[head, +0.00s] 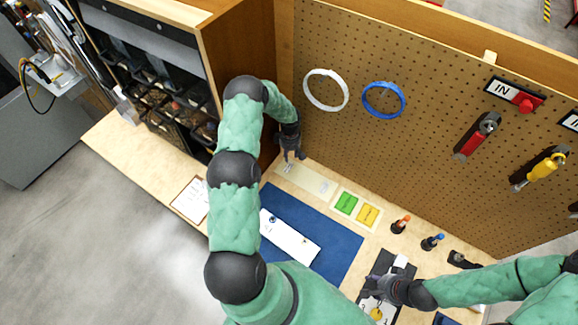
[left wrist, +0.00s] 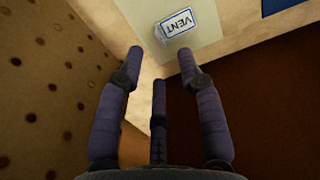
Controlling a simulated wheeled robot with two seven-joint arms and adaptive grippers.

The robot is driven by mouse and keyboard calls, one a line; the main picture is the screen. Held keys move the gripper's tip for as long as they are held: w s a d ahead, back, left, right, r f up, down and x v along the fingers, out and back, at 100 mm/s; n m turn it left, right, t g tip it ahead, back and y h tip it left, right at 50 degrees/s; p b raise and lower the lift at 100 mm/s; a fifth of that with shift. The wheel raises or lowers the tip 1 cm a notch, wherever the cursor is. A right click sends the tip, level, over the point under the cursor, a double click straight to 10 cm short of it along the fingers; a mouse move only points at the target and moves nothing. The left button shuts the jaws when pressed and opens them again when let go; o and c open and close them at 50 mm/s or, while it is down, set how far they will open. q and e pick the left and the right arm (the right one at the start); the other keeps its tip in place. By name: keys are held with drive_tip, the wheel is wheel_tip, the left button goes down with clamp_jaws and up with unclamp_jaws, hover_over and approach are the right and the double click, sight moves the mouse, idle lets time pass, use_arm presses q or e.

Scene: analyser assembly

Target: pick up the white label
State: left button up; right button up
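The white label (left wrist: 176,23) reads VENT inside a blue border and lies on a pale mat (left wrist: 213,22) in the left wrist view. In the head view the pale mat (head: 312,181) lies at the foot of the pegboard, and the label is too small to make out surely. My left gripper (left wrist: 161,54) is open, its fingers spread and empty, with the label just beyond the fingertips. In the head view my left gripper (head: 289,157) hangs over the mat's left end. My right gripper (head: 374,285) is over a dark mat at the lower right; its fingers are unclear.
A green card (head: 346,203) and a yellow card (head: 367,214) lie right of the pale mat. A white panel (head: 290,238) lies on a blue mat (head: 340,251) in front. The pegboard (head: 390,140) rises behind, and a wooden cabinet (head: 238,45) stands close on the left.

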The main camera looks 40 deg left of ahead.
sight(291, 164)
use_arm(q)
drive_tip(key=shift+d+f, duration=0.15)
drive_tip(key=shift+f, duration=1.2)
drive_tip(key=shift+d+f, duration=0.15)
drive_tip(key=shift+f, duration=1.2)
clamp_jaws()
